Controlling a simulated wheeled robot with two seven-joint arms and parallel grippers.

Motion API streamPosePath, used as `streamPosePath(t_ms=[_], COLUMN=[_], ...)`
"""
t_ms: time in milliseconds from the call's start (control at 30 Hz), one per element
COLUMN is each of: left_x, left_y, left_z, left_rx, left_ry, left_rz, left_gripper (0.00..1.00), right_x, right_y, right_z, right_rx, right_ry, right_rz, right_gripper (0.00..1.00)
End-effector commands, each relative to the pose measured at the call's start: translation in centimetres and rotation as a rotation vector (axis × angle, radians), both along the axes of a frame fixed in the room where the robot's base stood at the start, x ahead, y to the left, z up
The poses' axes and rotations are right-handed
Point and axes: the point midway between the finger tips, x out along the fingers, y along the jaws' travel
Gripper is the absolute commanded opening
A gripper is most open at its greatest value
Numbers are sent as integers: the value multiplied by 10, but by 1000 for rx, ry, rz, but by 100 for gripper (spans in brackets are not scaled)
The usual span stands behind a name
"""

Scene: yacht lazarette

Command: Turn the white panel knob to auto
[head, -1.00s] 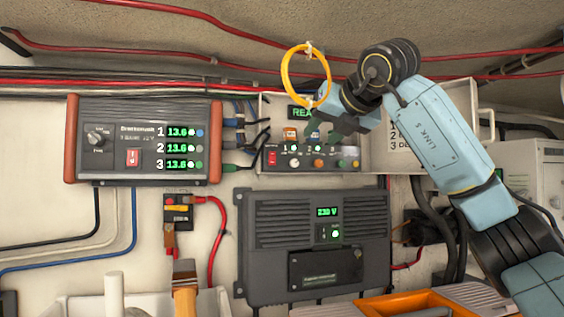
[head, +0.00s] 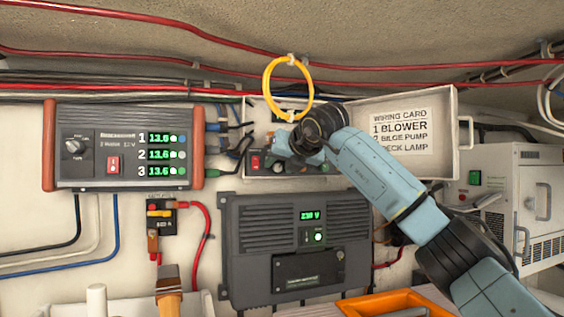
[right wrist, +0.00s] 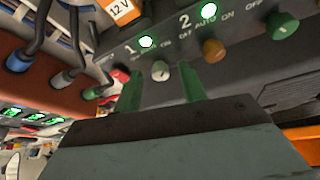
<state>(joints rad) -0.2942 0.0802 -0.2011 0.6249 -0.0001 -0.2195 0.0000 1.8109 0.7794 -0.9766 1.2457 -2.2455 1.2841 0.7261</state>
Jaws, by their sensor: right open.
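The white panel knob (right wrist: 160,70) sits on the dark control panel (right wrist: 235,75), under the label 1 with its OFF, AUTO and ON marks. Its pointer direction is too small to read. My right gripper (right wrist: 159,82) is open, with one green fingertip on each side of the white knob; I cannot tell if they touch it. In the head view my right gripper (head: 283,148) covers much of the panel (head: 256,140), and the knob is not clearly seen. My left gripper is out of view.
An orange knob (right wrist: 213,50), a green knob (right wrist: 281,25) and a red switch (right wrist: 120,75) flank the white knob. A yellow ring (head: 266,95) hangs above the panel. A wiring card (head: 399,135) is at right, the inverter (head: 240,240) below, the charger (head: 90,180) left.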

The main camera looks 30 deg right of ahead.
Motion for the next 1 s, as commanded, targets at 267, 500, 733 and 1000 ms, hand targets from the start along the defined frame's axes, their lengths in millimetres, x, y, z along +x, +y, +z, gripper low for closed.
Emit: streamPosePath(t_ms=[267,500,733,1000], left_x=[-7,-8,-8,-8], left_y=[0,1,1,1], left_z=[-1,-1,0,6], left_rx=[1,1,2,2], left_ry=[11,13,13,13], left_rz=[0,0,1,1], left_gripper=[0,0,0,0], right_x=[0,0,0,1], right_y=[0,0,0,2], right_z=[0,0,1,2], right_rx=[0,0,-17,-138], right_ry=[0,0,4,33], right_rz=[0,0,0,0], right_gripper=[29,0,0,0])
